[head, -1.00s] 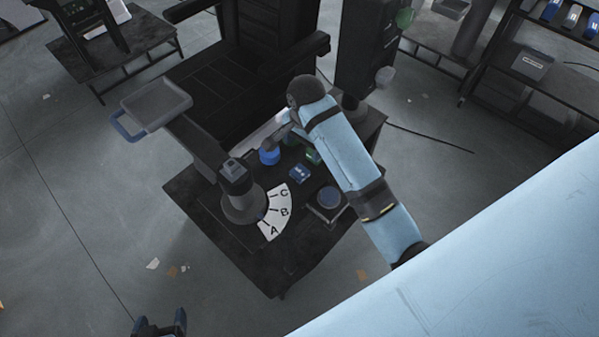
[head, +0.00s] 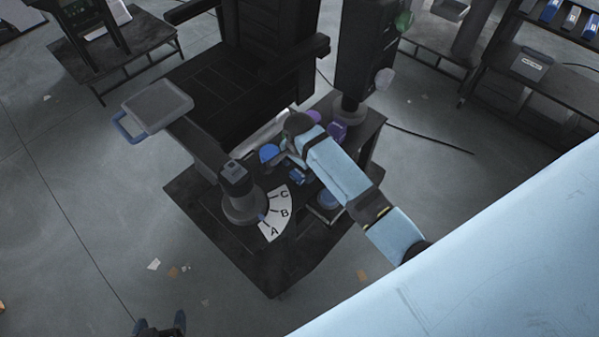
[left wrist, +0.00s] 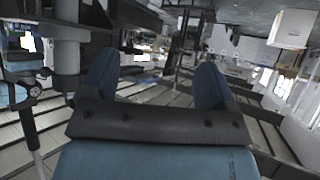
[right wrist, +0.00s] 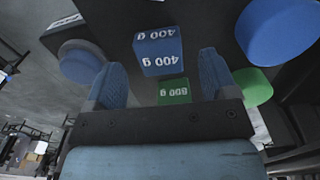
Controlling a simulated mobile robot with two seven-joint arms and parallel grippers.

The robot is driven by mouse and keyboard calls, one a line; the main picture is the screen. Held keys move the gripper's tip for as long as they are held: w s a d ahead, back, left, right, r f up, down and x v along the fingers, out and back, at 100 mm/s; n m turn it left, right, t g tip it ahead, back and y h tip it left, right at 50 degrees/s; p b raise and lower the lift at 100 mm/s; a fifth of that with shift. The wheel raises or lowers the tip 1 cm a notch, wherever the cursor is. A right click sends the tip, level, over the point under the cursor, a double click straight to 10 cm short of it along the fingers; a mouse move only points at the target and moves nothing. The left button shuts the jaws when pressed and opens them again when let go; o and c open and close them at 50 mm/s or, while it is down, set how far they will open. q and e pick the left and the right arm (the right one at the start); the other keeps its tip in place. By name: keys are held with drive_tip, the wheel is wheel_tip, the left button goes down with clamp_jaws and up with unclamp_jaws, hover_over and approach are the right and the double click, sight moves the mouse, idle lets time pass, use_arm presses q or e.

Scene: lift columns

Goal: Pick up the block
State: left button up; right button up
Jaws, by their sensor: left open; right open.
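A blue block marked 400 g (right wrist: 158,50) shows in the right wrist view, just beyond my right gripper's fingertips. It also shows in the head view (head: 298,176), partly hidden by my right arm. A green block marked 800 g (right wrist: 174,91) is between the fingers in the picture, partly hidden; its depth is unclear. A purple block (head: 337,131) lies on the dark table behind my right arm. My right gripper (right wrist: 160,72) is open, with nothing between its pads that I can see held. My left gripper (head: 160,321) is open and empty above the floor, away from the table.
The dark table (head: 215,222) bears a grey column (head: 241,206) with an A-B-C dial (head: 276,212). A blue disc (head: 269,153), a purple disc (head: 313,116) and a blue-topped box (head: 329,199) are near the blocks. A grey tray (head: 155,105) juts out left.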

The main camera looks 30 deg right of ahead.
drive_tip(key=shift+f, duration=1)
drive_tip(key=c, duration=1.3)
drive_tip(key=shift+o, duration=0.2)
drive_tip(key=shift+r, duration=0.1)
